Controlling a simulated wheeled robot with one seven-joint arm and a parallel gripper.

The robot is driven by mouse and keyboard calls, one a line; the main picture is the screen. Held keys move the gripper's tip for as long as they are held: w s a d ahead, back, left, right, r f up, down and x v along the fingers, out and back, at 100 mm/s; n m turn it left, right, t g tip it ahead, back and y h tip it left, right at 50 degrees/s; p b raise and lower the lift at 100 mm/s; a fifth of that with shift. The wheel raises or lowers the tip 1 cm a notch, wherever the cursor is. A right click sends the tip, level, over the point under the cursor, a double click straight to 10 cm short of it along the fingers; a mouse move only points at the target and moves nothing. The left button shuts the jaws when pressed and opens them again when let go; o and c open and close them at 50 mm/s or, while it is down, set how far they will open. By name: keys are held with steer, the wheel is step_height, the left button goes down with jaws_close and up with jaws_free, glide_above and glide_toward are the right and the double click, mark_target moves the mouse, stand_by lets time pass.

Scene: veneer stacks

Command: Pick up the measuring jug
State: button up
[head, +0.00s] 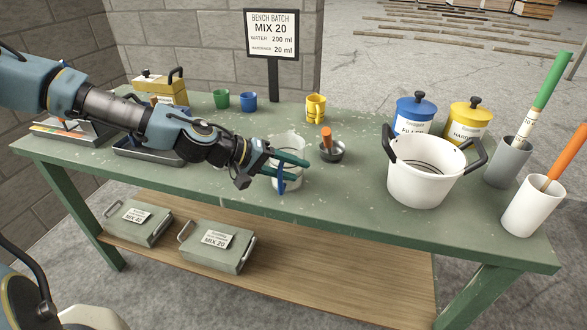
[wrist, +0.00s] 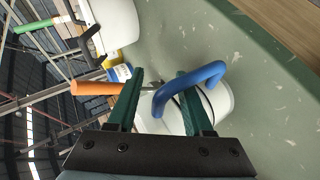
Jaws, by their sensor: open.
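The measuring jug (head: 289,145) is a pale, translucent vessel with a blue handle (head: 281,180) and stands upright on the green bench, left of centre in the head view. My gripper (head: 304,171) is at the jug's near side, its two teal fingers apart around the handle area and partly covering the jug. In the wrist view the open fingers of my gripper (wrist: 160,72) show the blue handle (wrist: 205,74) between them and across the right finger. The jug's white body (wrist: 221,103) shows behind that finger. I cannot tell whether a finger touches the handle.
A dark bowl (head: 331,152) with an orange-handled tool stands just right of the jug. A white bucket (head: 418,182) is farther right. A yellow cup (head: 315,108) and blue cup (head: 249,102) stand behind. The bench (head: 345,215) front is clear.

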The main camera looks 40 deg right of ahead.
jaws_close()
stand_by(1.4)
